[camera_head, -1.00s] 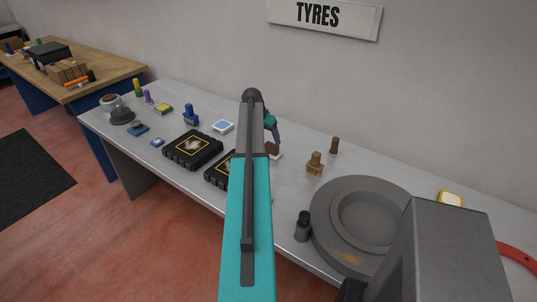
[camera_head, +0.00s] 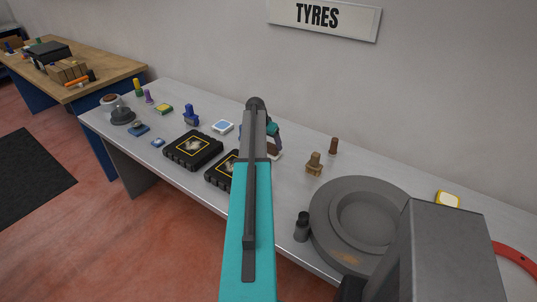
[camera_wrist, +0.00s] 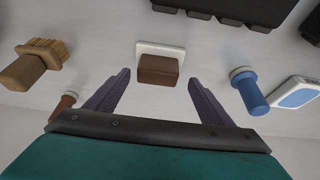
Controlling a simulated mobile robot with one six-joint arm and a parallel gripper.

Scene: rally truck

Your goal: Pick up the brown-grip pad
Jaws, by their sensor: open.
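The brown-grip pad (camera_wrist: 158,69) has a brown block grip on a pale, flat base. In the wrist view it lies on the bench ahead of my gripper (camera_wrist: 157,82), centred between the two fingers. The fingers are open and apart from it, with a gap on each side. In the head view the pad (camera_head: 274,153) is partly hidden behind my arm, and the gripper's fingers are mostly hidden too.
A wooden brush (camera_head: 314,163) and a brown-handled item (camera_head: 334,145) stand right of the pad. Black cases (camera_head: 193,150) lie left of it. A blue-handled item (camera_wrist: 250,90) and a blue-topped white pad (camera_wrist: 296,93) are near the gripper. A grey tyre-like disc (camera_head: 366,214) fills the right bench.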

